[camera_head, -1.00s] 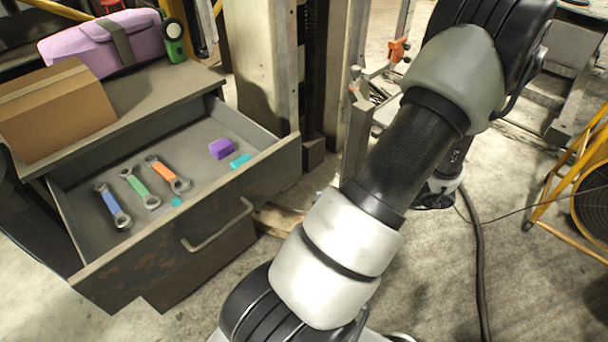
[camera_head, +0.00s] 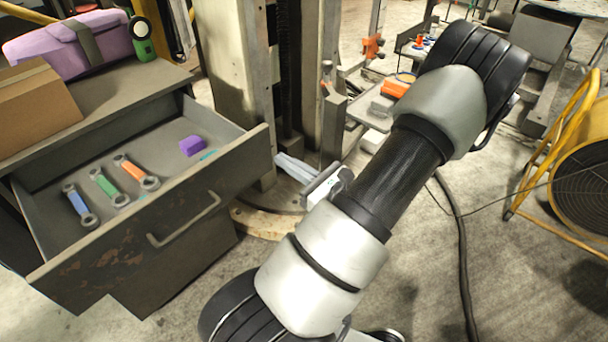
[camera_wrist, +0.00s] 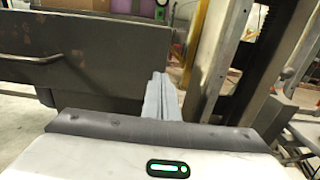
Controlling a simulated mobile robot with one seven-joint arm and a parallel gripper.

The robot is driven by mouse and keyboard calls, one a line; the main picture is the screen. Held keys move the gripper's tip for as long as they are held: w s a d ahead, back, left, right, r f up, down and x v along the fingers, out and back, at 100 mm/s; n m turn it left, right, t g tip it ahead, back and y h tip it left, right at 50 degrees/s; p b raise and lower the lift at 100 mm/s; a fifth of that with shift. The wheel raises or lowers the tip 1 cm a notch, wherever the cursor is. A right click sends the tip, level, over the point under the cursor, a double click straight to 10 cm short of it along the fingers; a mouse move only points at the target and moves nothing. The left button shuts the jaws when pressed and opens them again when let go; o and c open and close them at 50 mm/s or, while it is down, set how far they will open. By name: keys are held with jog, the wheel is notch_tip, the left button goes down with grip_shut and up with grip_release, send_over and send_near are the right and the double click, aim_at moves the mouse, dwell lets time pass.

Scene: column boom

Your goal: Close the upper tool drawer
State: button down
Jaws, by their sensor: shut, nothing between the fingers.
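The upper tool drawer (camera_head: 110,240) stands pulled out of the dark grey cabinet (camera_head: 110,112) at the left of the head view. Its bar handle (camera_head: 184,220) is on the front panel. Inside lie blue, green and orange wrenches and a purple block (camera_head: 192,146). In the wrist view the drawer front (camera_wrist: 90,62) fills the upper left, with its handle (camera_wrist: 35,58). My gripper (camera_head: 281,163) is shut and empty, to the right of the drawer front in the head view and apart from the handle. The fingers also show in the wrist view (camera_wrist: 160,90).
A cardboard box (camera_head: 35,108) and a purple toolbox (camera_head: 75,45) sit on the cabinet. A metal column (camera_head: 236,75) stands behind my gripper. A yellow-framed fan (camera_head: 580,165) is at the right. A dark cable (camera_head: 455,230) crosses the open floor.

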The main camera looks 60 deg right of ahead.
aim_at(269, 152)
jog(key=shift+x, duration=1.3)
jog(key=shift+w, duration=0.45)
jog(key=x, duration=3)
jog(key=shift+w+d+f, duration=0.2)
jog(key=shift+w, duration=0.15)
jog(key=shift+w+r, duration=0.2)
jog(key=shift+r, duration=0.15)
jog(key=p+v, duration=0.2)
jog(key=v, duration=1.6)
jog(key=shift+f, duration=0.2)
jog(key=shift+w, duration=0.1)
